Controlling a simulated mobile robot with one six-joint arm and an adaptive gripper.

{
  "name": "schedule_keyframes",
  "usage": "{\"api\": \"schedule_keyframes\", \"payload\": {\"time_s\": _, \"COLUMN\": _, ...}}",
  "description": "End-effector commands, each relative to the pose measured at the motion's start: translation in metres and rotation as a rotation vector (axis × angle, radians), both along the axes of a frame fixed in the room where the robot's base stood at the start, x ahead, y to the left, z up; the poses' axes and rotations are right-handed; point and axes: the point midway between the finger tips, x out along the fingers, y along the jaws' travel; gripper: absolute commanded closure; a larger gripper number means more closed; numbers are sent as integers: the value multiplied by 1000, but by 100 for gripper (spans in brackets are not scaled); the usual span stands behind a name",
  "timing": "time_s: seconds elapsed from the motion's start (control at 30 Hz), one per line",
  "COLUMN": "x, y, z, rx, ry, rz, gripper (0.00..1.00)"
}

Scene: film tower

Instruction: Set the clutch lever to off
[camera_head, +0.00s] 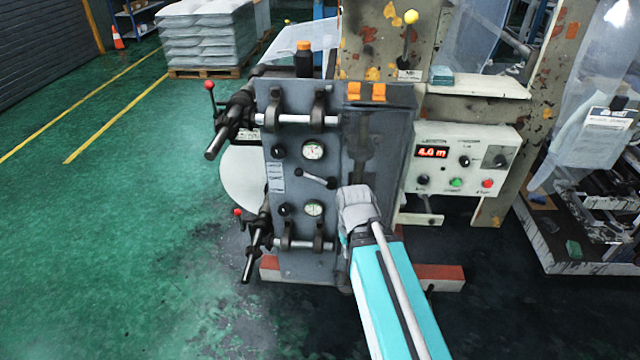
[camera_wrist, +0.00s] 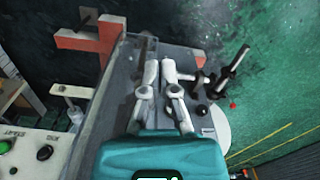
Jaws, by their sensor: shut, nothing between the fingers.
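A short lever with a bar and dark ball ends (camera_head: 316,178) sits on the grey machine panel (camera_head: 285,225), between two round gauges. A yellow-knobbed lever (camera_head: 410,17) stands on the worn frame above a small plate. I cannot read labels that tell which one is the clutch lever. My gripper (camera_head: 357,205) is in front of the panel's right part, below and right of the short lever. Its pale fingers (camera_wrist: 160,75) are shut and empty in the wrist view, over the grey panel. Part of the panel behind my gripper is hidden.
Red-knobbed handles (camera_head: 248,245) stick out at the panel's left. A control box (camera_head: 460,160) with a red display stands at the right; it also shows in the wrist view (camera_wrist: 35,145). Red feet (camera_head: 440,273) lie at floor level.

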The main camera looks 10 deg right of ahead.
Motion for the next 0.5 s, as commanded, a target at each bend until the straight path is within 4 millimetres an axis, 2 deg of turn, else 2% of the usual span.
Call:
{"api": "schedule_keyframes", "payload": {"time_s": 0.03, "x": 0, "y": 0, "z": 0, "rx": 0, "ry": 0, "rz": 0, "gripper": 96}}
{"api": "schedule_keyframes", "payload": {"time_s": 0.27, "x": 8, "y": 3, "z": -8, "rx": 8, "ry": -31, "rz": 13, "gripper": 54}}
{"api": "schedule_keyframes", "payload": {"time_s": 0.4, "x": 26, "y": 10, "z": -23, "rx": 24, "ry": -102, "rz": 38, "gripper": 28}}
{"api": "schedule_keyframes", "payload": {"time_s": 0.47, "x": 37, "y": 14, "z": -31, "rx": 32, "ry": -148, "rz": 55, "gripper": 16}}
{"api": "schedule_keyframes", "payload": {"time_s": 0.5, "x": 45, "y": 17, "z": -37, "rx": 40, "ry": -182, "rz": 66, "gripper": 14}}
